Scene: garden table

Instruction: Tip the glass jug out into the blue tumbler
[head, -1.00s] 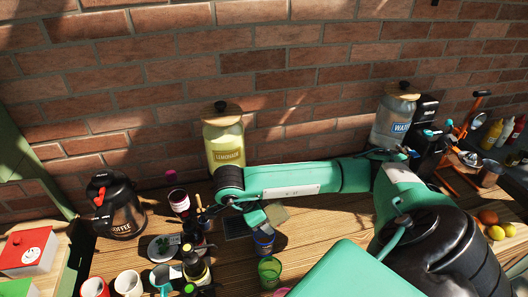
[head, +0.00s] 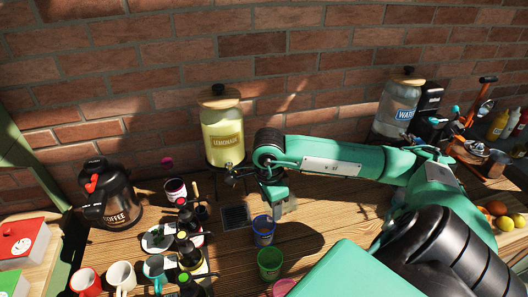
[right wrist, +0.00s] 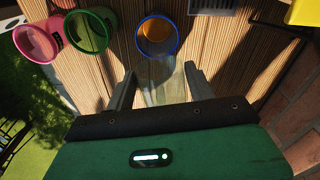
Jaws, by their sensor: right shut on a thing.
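The blue tumbler (head: 263,238) stands upright on the wooden table. In the right wrist view the blue tumbler (right wrist: 174,42) shows its round rim, with something orange-brown inside. My right gripper (head: 284,208) is just above and to the right of it in the head view. In the right wrist view my right gripper (right wrist: 160,76) is shut on the clear glass jug (right wrist: 165,90), which lies between the fingers and reaches toward the tumbler's rim. The jug is hard to see through; its tilt and contents cannot be told. My left gripper is not in view.
A green tumbler (head: 270,263) and a pink one (head: 284,287) stand in front of the blue one. Several bottles and mugs crowd the left. A lemonade dispenser (head: 222,135) stands behind, with a dark drip grate (head: 235,217) before it.

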